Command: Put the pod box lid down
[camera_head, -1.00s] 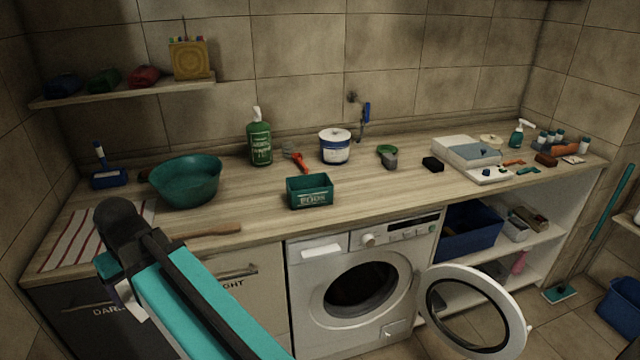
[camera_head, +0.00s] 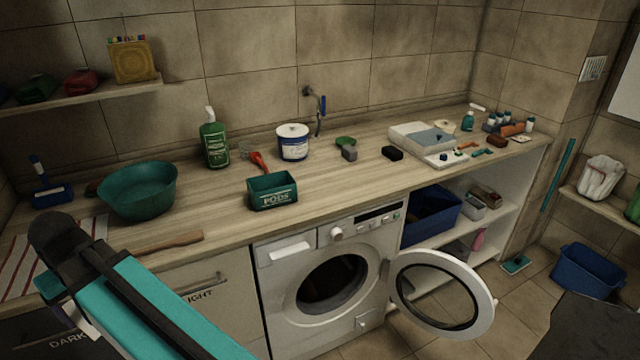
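The pod box (camera_head: 272,191) is a green open-topped box marked PODS, standing on the counter above the washing machine. No lid is on it. My gripper (camera_head: 76,312) is at the lower left, over the counter's front left edge, far left of the pod box. My own arm covers most of it, and its fingers cannot be made out. A small dark teal piece (camera_head: 47,286) shows beside it; I cannot tell whether this is the lid or part of my gripper.
A teal basin (camera_head: 138,190), a striped cloth (camera_head: 40,262) and a wooden paddle (camera_head: 165,243) lie near my arm. A green bottle (camera_head: 214,142) and a white tub (camera_head: 293,142) stand behind. The washer door (camera_head: 478,290) hangs open.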

